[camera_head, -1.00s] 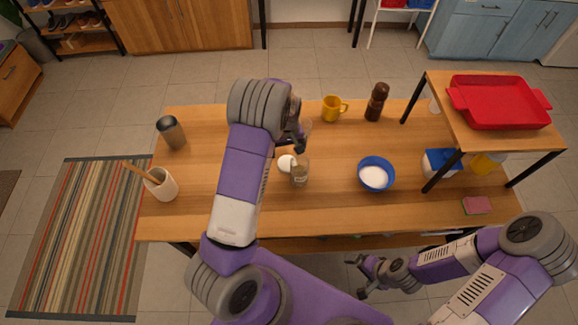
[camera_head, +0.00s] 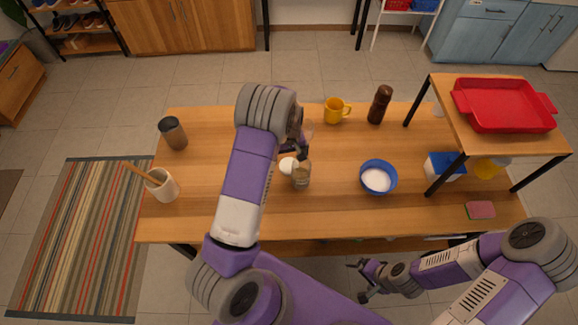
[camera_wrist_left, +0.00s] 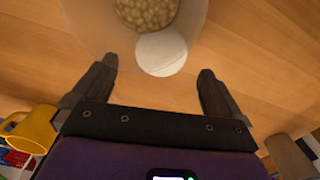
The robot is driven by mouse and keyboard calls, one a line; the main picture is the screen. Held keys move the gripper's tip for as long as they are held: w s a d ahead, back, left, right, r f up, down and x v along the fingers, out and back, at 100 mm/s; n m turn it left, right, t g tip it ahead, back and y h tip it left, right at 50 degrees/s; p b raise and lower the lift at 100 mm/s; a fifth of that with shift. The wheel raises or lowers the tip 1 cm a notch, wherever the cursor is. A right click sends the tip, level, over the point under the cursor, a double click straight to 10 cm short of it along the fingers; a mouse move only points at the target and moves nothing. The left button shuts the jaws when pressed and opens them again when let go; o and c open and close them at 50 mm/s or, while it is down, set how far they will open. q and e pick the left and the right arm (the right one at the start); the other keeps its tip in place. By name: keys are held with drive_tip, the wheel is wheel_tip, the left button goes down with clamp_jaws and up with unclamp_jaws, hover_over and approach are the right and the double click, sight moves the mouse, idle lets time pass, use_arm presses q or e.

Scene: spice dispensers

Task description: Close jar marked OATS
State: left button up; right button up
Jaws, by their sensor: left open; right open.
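A clear glass jar (camera_head: 301,177) stands on the wooden table; its marking is too small to read. In the left wrist view, the jar (camera_wrist_left: 145,14) holds beige grains. A round white lid (camera_head: 287,165) is beside the jar in the head view. In the left wrist view, the lid (camera_wrist_left: 162,54) appears between and just beyond my fingertips. My left gripper (camera_head: 302,150) is open and empty, just behind the lid and jar; its fingers (camera_wrist_left: 158,70) point towards them. My right gripper (camera_head: 362,280) is open and empty, in front of the table's front edge.
A yellow mug (camera_head: 335,111) and brown bottle (camera_head: 379,105) stand behind. A blue bowl (camera_head: 378,178) of white contents is to the right. A clear glass (camera_head: 308,130) is close to my left gripper.

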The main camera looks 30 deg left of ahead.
sight(289, 165)
use_arm(q)
wheel_tip(289, 165, down, 5)
drive_tip(key=shift+a+f, duration=0.1)
drive_tip(key=shift+c, duration=0.2)
drive_tip(key=c, duration=1)
